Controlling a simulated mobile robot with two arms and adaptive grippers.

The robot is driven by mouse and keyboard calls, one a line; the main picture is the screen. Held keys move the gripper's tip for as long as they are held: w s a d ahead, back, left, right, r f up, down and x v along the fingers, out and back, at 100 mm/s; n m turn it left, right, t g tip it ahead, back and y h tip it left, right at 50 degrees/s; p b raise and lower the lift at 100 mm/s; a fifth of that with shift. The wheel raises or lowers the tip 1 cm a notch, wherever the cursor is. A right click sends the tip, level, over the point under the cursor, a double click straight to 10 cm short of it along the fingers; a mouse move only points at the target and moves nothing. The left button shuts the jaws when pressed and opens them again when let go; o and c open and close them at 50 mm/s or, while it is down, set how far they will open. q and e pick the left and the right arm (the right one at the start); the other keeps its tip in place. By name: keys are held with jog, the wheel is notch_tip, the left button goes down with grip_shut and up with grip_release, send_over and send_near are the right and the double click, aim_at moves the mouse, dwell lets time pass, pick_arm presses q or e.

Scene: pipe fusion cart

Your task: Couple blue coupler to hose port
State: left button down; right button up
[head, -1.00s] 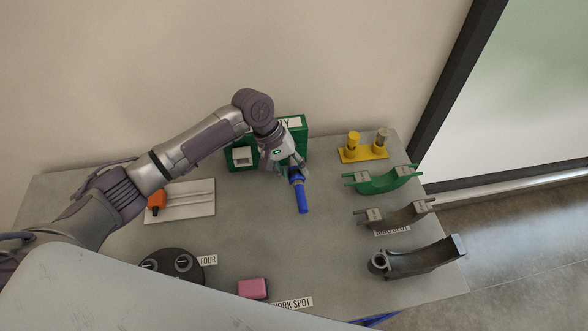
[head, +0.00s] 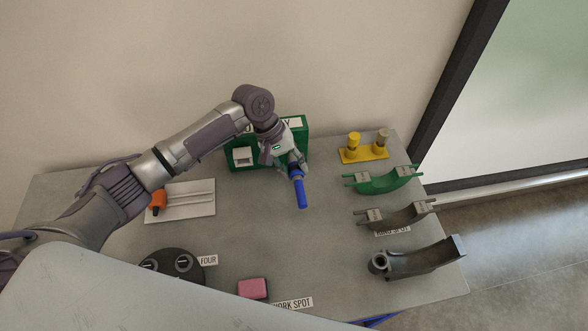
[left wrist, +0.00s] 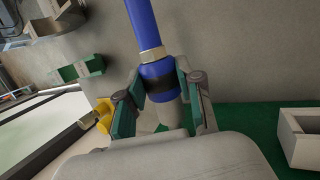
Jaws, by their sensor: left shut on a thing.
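My left gripper (head: 294,169) is shut on the blue coupler (head: 297,173), in front of the green box (head: 239,140). A blue tube (head: 303,193) extends from the coupler toward the table's front. In the left wrist view, the gripper (left wrist: 158,92) closes on both sides of the coupler (left wrist: 156,72), which has a black band. A brass-coloured ring (left wrist: 152,54) joins it to the blue tube (left wrist: 143,22). A grey cylinder (left wrist: 171,112) shows just beyond the coupler; I cannot tell whether it is the hose port or whether they touch. My right gripper is out of view.
A yellow stand (head: 364,154) with two posts, a green curved piece (head: 389,183) and two grey curved pieces (head: 397,217) (head: 420,261) are at the right. A pink block (head: 253,289) and dark round holder (head: 172,258) are in front. The table (head: 245,225) is clear mid-front.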

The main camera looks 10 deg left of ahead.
pick_arm(q)
jog(key=shift+w+a, duration=0.15)
jog(key=shift+w, duration=0.35)
jog(key=shift+w+a, duration=0.15)
jog(key=shift+w, duration=0.2)
jog(key=shift+w+a+b, duration=0.2)
jog(key=shift+w+b, duration=0.15)
jog(key=shift+w, duration=0.1)
jog(key=c, duration=0.7)
grip_release()
jog(key=v, duration=1.2)
